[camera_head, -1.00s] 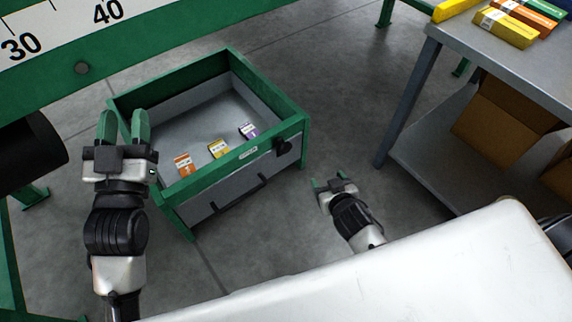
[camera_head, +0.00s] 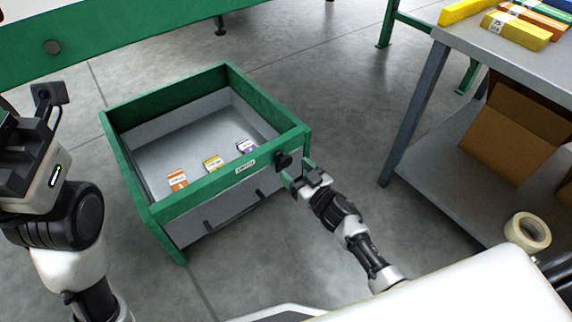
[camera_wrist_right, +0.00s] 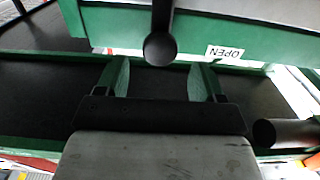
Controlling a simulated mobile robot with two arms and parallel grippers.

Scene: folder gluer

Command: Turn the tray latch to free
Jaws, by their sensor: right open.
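The tray latch (camera_head: 283,161) is a black knob at the right end of the green tray's (camera_head: 208,188) front rail. In the right wrist view the latch (camera_wrist_right: 160,47) shows as a black bar with a round end. My right gripper (camera_head: 297,173) is open just beside the latch; in the wrist view its green fingers (camera_wrist_right: 158,78) point toward the latch and stand apart, with nothing between them. Whether a finger touches the latch cannot be told. My left gripper (camera_head: 42,110) is at the left edge, partly cut off, its fingers not clear.
A grey table (camera_head: 500,55) with cartons stands right. A tape roll (camera_head: 528,232) is at lower right.

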